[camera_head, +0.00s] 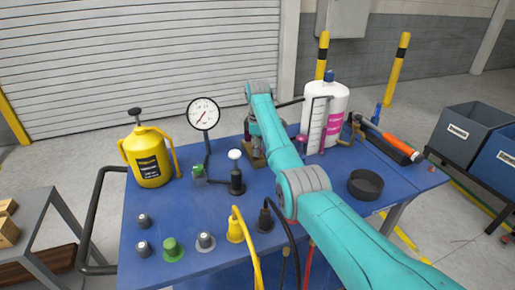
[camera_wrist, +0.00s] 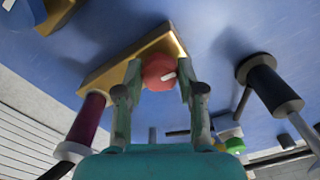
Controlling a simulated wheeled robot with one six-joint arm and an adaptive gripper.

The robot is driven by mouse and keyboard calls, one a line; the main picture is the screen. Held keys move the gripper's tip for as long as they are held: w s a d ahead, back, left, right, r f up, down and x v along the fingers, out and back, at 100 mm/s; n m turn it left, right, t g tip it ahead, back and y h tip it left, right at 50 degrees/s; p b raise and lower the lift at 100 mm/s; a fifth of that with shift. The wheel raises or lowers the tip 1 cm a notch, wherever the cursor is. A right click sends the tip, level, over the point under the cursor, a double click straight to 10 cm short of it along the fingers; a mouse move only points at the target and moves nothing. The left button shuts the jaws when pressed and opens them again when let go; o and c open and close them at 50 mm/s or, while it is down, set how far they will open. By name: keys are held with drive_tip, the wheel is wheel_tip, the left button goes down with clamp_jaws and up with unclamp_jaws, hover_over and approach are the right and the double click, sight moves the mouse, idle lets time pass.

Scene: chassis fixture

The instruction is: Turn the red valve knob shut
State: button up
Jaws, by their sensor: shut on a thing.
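The red valve knob (camera_wrist: 158,70) is round with a short white mark pointing to the right in the wrist view. It sits on a brass-coloured block (camera_wrist: 110,73) fixed to the blue bench. My gripper (camera_wrist: 159,66) has one finger on each side of the knob and is shut on it. In the head view my arm reaches over the bench to the brass block (camera_head: 253,158). The knob itself is hidden there by my arm.
A dark red cylinder (camera_wrist: 88,120) stands close left of my fingers, and a black post (camera_wrist: 265,85) stands to the right. The bench also holds a gauge (camera_head: 203,114), yellow canister (camera_head: 149,160), white bottle (camera_head: 335,100) and black round dish (camera_head: 366,184). Cables cross its front edge.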

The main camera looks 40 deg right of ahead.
drive_tip(key=m, duration=0.8)
drive_tip(key=shift+m, duration=0.3)
drive_tip(key=m, duration=0.4)
drive_tip(key=shift+a, duration=0.1)
drive_tip(key=shift+m, duration=2.1)
drive_tip(key=o, duration=1.1)
drive_tip(key=shift+o, duration=0.2)
